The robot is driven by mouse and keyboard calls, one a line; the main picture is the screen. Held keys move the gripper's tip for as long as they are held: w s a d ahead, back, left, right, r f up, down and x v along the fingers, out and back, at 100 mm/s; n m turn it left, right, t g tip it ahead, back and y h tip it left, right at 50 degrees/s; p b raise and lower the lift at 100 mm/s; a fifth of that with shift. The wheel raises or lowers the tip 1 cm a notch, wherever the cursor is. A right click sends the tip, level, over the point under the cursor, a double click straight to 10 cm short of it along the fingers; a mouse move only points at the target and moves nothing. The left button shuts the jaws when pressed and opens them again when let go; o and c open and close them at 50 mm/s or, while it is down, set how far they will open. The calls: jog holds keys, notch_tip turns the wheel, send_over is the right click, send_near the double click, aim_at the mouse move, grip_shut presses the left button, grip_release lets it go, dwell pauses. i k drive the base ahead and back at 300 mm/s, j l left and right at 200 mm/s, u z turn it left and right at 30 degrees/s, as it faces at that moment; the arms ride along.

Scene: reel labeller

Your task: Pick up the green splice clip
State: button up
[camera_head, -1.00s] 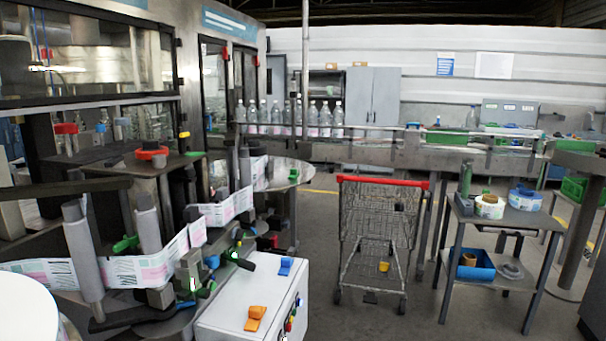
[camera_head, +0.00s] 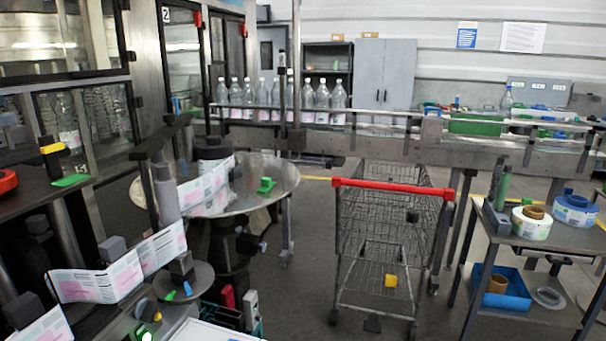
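A flat green piece (camera_head: 70,181) lies on the dark ledge at the left. My gripper is not in view.
The label web (camera_head: 100,284) and its rollers fill the lower left. A wire shopping cart (camera_head: 385,240) with a red handle stands right of the round table. A side table (camera_head: 540,240) with reels is at the right. Grey floor shows between table and cart.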

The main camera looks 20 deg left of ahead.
aim_at(266, 183)
jog(key=i+u, duration=0.2)
jog(key=i, duration=0.5)
jog(key=i+l+u, duration=0.2)
jog(key=i, duration=0.5)
